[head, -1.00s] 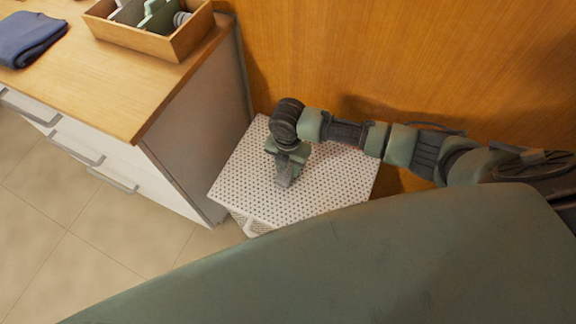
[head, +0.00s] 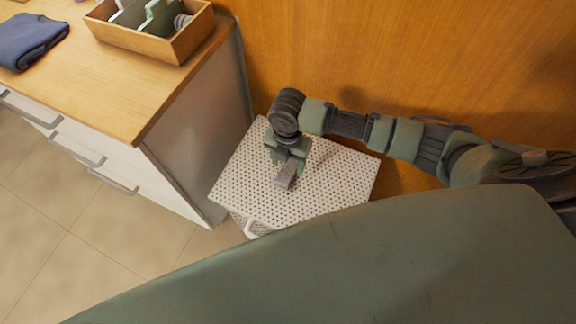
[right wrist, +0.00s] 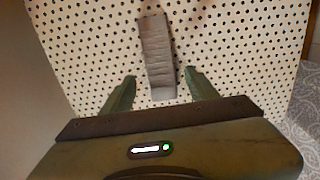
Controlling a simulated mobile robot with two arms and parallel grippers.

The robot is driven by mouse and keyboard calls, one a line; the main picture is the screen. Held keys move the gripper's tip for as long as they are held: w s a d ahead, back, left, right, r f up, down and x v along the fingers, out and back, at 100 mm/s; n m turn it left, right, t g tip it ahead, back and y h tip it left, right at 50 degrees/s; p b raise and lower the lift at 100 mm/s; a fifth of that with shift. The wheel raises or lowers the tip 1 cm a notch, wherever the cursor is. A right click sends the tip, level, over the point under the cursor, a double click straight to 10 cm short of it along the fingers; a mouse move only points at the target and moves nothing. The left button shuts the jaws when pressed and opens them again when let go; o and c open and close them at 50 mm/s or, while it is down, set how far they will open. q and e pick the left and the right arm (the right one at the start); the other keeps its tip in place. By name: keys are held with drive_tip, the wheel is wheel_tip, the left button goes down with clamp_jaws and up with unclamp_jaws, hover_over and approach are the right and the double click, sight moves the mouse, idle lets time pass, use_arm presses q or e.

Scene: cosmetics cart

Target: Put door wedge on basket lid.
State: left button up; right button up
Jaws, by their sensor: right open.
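The grey door wedge (head: 286,176) lies on the white, dotted basket lid (head: 335,180), near its middle. In the right wrist view the wedge (right wrist: 156,50) lies lengthwise on the lid (right wrist: 235,50), pointing away from me. My right gripper (head: 290,158) is above the lid, right by the wedge. In the right wrist view its two fingers (right wrist: 158,82) are spread either side of the wedge's near end, with gaps on both sides. My left gripper is not in view.
A white drawer cabinet with a wooden top (head: 120,85) stands left of the basket. On it are a wooden divided box (head: 183,45) and a folded blue cloth (head: 30,40). A wooden panel (head: 400,50) rises behind the basket.

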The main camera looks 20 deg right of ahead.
sight(288, 171)
wheel_tip(288, 171, up, 8)
drive_tip(key=shift+r+p, duration=0.25)
drive_tip(key=shift+p, duration=0.1)
